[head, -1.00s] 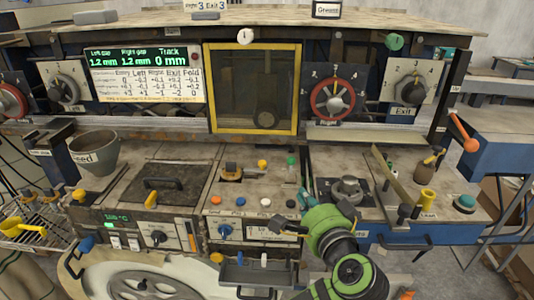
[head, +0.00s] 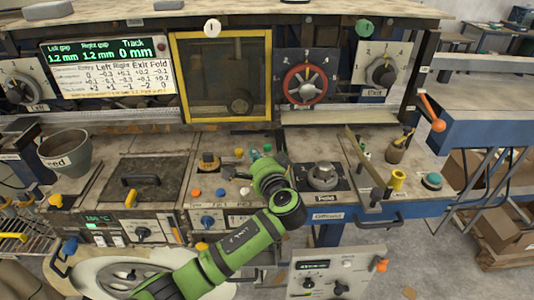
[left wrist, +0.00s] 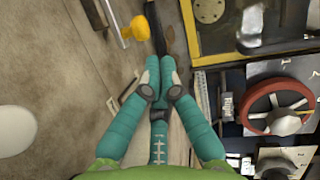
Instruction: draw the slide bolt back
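A yellow knob (head: 239,152) stands on the counter below the yellow-framed window (head: 176,85). The left wrist view shows a yellow knob (left wrist: 138,30) beside a pale metal rod; I cannot tell for certain which part is the slide bolt. My left gripper (head: 254,156) is low over the counter, just right of the yellow knob. In the left wrist view its teal fingertips (left wrist: 160,64) are close together, beside and below the knob, apart from it. A black bar (left wrist: 154,28) lies just beyond the tips; nothing clearly sits between them. My right gripper is out of view.
The red handwheel (head: 305,84) is behind. Coloured buttons (head: 195,193) line the counter front. A slanted bar (head: 364,158) is farther right.

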